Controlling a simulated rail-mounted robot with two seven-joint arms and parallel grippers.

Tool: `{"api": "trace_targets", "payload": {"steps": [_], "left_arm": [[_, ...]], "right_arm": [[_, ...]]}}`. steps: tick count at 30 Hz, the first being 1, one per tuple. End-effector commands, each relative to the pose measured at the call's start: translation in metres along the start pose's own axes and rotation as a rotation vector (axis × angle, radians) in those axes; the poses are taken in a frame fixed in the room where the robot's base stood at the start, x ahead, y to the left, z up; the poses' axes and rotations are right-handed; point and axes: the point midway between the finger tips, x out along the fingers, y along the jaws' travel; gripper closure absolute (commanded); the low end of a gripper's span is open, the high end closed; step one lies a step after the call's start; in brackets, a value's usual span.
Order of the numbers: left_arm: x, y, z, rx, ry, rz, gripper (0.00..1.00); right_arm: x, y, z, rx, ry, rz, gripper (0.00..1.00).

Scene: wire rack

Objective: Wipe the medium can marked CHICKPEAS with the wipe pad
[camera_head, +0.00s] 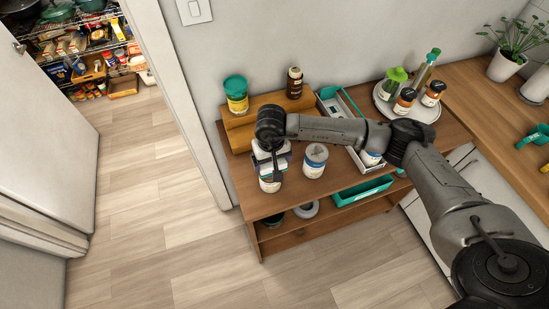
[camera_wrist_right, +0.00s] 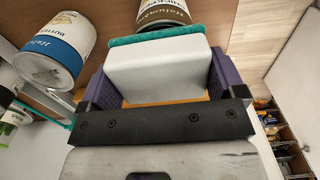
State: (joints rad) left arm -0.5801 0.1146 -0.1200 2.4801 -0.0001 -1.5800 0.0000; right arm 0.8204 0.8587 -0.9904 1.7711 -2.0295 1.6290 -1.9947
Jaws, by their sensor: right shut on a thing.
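My right gripper (camera_wrist_right: 165,88) is shut on the wipe pad (camera_wrist_right: 158,70), a white block with a teal face, held between purple fingers. In the head view the right gripper (camera_head: 270,163) is low over the front left of the wooden shelf unit. A can with a dark label band (camera_wrist_right: 165,12) is directly beyond the teal face, touching or very close. It also shows below the gripper in the head view (camera_head: 270,183), partly hidden. Its lettering is not clearly readable, so I cannot confirm CHICKPEAS. My left gripper is not in view.
A white and blue can (camera_head: 315,160), apparently lettered BUTTER, stands just right of the gripper. A round tray (camera_head: 425,112) with bottles stands at right.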

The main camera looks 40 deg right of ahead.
Motion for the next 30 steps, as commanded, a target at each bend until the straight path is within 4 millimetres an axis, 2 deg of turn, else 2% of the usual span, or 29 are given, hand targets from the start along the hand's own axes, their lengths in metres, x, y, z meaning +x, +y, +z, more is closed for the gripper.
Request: {"api": "trace_targets", "payload": {"steps": [6,30], "left_arm": [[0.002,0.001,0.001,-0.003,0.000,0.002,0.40],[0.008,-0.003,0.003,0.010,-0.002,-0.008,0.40]], "right_arm": [[0.000,-0.013,0.003,-0.001,0.000,0.001,0.33],[-0.001,-0.023,0.004,0.000,0.000,0.001,0.33]]}}
